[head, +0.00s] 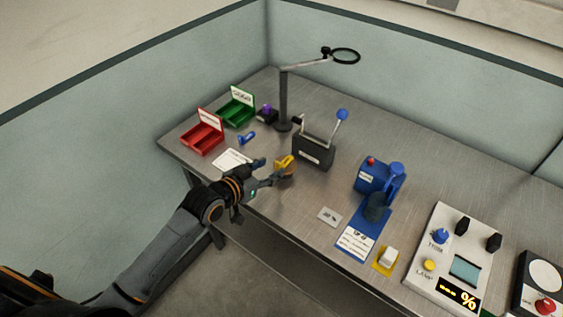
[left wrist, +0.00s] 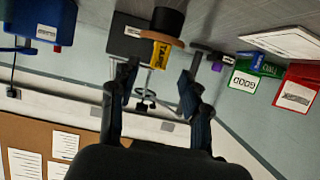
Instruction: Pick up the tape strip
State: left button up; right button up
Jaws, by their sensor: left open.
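A yellow piece (head: 284,161) stands on the metal bench just past my left gripper (head: 268,173). In the left wrist view, which is upside down, the yellow piece (left wrist: 160,54) is lettered TAPE, and a tan disc with a dark cylinder (left wrist: 167,22) is next to it. I cannot make out a separate tape strip. My left gripper also shows in the left wrist view (left wrist: 157,80), its two dark fingers spread apart with nothing between them. The yellow piece lies beyond the fingertips, roughly in line with the gap. My right gripper is out of view.
A dark lever box (head: 313,152) stands behind the yellow piece, near a magnifier stand (head: 283,105). Red (head: 202,137) and green (head: 236,112) bins stand left. A white card (head: 232,160) lies near the arm. A blue press (head: 377,176) and control panel (head: 447,255) stand right.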

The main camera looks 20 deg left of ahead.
aim_at(278, 163)
pick_arm(q)
jog(key=x, duration=0.3)
jog(key=shift+w+d, duration=0.2)
jog(key=shift+w, duration=0.05)
jog(key=shift+c, duration=0.9)
jog(key=c, duration=0.8)
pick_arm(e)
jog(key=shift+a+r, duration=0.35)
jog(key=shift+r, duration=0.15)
pick_arm(q)
jog(key=shift+r, duration=0.1)
jog(key=shift+r, duration=0.5)
jog(key=s+r, duration=0.4)
jog(key=s+a+r+b, duration=0.1)
jog(key=s+r, duration=0.3)
jog(key=s, duration=0.1)
jog(key=s+r, duration=0.4)
jog(key=s, duration=0.1)
jog(key=shift+a+b, duration=0.35)
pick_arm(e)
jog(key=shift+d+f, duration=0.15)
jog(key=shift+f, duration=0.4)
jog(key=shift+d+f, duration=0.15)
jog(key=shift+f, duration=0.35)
